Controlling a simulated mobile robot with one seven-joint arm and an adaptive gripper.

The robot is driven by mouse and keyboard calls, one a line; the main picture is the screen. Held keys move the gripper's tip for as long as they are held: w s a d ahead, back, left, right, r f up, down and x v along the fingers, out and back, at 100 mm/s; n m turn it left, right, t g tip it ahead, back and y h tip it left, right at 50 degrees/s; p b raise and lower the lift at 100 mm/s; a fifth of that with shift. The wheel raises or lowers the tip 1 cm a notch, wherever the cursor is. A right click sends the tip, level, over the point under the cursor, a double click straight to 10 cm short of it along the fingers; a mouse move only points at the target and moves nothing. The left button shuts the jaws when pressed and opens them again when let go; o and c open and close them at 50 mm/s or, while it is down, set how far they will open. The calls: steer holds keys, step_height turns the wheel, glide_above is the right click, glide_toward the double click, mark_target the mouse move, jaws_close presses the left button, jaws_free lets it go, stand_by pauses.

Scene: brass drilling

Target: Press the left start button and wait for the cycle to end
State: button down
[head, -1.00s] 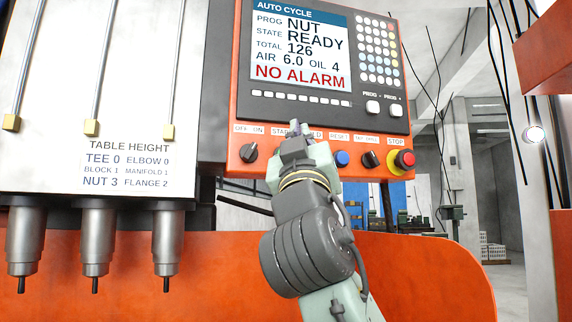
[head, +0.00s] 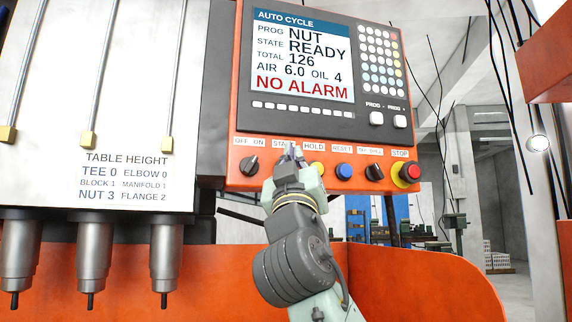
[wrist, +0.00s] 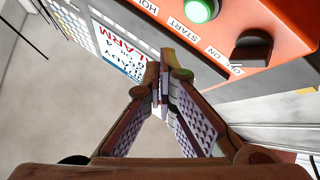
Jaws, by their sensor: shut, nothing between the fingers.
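The green start button (wrist: 201,9) shows in the wrist view at the top edge, beside its START label (wrist: 184,31). In the head view that button is hidden behind my gripper (head: 291,152), which is in front of the START label. In the wrist view my gripper (wrist: 162,82) has its fingertips together and empty. The fingertips appear apart from the green button there. The screen (head: 302,55) reads AUTO CYCLE, program NUT, state READY, total 126, NO ALARM.
Right of my gripper are a partly covered yellow button (head: 318,169), a blue reset button (head: 344,172), a black knob (head: 375,172) and a red stop button (head: 410,172). The OFF/ON knob (head: 249,165) is to the left. Several spindles (head: 92,252) hang lower left.

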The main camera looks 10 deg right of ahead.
steer(key=shift+w+a+p, duration=0.15)
steer(key=shift+w+p, duration=0.3)
steer(key=shift+w, duration=1.65)
steer(key=shift+w, duration=0.1)
steer(key=shift+w, duration=0.35)
